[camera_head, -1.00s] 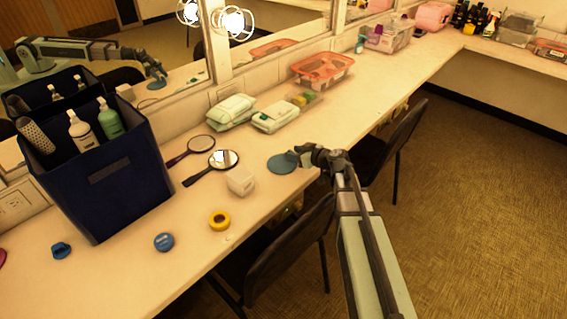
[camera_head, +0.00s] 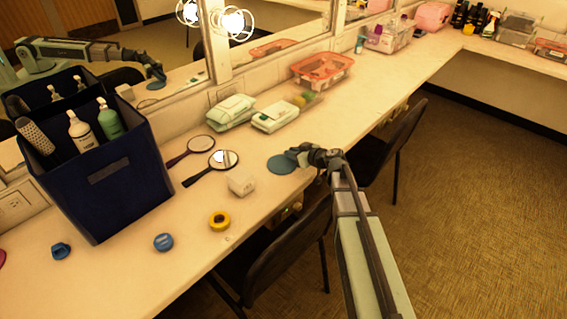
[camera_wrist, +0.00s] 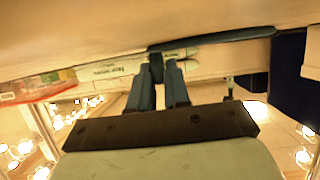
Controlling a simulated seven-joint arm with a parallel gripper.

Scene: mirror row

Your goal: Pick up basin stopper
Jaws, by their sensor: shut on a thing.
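The basin stopper is a flat, round, blue-grey disc (camera_head: 279,166) at the front part of the counter, right of the hand mirrors. My gripper (camera_head: 293,155) comes in from the right and is shut on the disc's right edge. In the wrist view my gripper's fingers (camera_wrist: 158,66) are close together, and the stopper (camera_wrist: 225,38) shows edge-on as a thin dark strip at their tips. I cannot tell whether the stopper touches the counter or is just above it.
A navy bin (camera_head: 105,190) stands left. Wipe packs (camera_head: 274,117) and an orange basket (camera_head: 322,71) are behind. Chairs (camera_head: 290,245) stand along the front.

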